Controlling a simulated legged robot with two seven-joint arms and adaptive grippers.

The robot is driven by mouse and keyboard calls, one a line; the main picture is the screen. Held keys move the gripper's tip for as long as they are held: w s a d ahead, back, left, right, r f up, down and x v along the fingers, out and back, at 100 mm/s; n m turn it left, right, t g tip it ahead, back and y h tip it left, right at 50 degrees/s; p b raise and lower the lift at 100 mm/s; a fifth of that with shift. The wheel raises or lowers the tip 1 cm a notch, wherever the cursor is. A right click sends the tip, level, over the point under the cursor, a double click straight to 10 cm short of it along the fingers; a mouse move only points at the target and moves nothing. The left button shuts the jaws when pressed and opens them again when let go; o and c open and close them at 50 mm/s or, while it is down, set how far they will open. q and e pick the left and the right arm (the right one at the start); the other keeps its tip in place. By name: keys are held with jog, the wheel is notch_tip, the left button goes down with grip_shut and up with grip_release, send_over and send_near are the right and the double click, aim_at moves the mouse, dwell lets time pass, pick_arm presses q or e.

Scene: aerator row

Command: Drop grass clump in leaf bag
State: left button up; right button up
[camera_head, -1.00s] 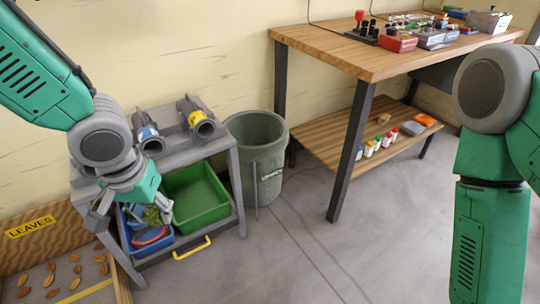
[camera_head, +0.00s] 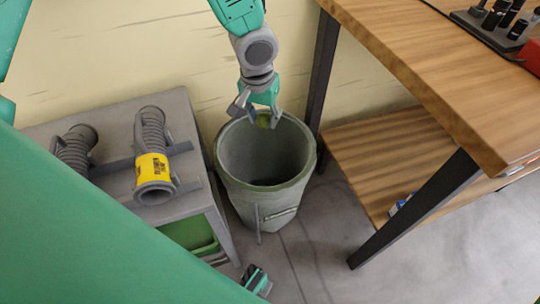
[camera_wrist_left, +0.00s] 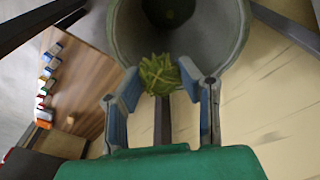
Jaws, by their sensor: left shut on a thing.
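The grass clump (camera_head: 263,121) is a small yellow-green tuft; it shows more fully in the wrist view (camera_wrist_left: 159,75). My left gripper (camera_head: 257,115) is shut on it, with one finger on each side in the wrist view (camera_wrist_left: 163,97). The round grey-green container (camera_head: 228,190), which looks like the leaf bag, stands upright on the floor with its mouth open. Gripper and clump are at its back rim, and the clump overlaps the mouth in both views. Its deep inside is dark.
A grey cart (camera_head: 187,211) with two hose-like tubes, one yellow-banded (camera_head: 152,168), stands left of the container. A wooden bench (camera_head: 420,60) with a lower shelf (camera_head: 370,160) stands to the right. Bare floor (camera_head: 320,250) lies in front. My own green parts cover the lower left.

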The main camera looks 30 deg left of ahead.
pick_arm(q)
jog(key=w+a+f+b, duration=0.1)
jog(key=w+f+b, duration=0.1)
jog(key=f, duration=0.4)
jog(key=w+a+f+n+b, duration=0.1)
jog(key=a+f+b, duration=0.1)
jog(key=f, duration=0.5)
jog(key=w+a+f+b, duration=0.2)
jog(key=f+b, duration=0.2)
jog(key=f, duration=0.2)
jog(key=shift+w+a+f+n+y, duration=0.2)
jog(key=shift+w+n+y, duration=0.1)
jog(key=shift+n, duration=0.1)
jog(key=o, duration=0.8)
jog(key=shift+r, duration=0.1)
notch_tip(320, 180, up, 12)
jog(key=s, duration=0.1)
jog(key=shift+s+d+f, duration=0.15)
jog(key=shift+d+f, duration=0.05)
jog(key=shift+d, duration=0.05)
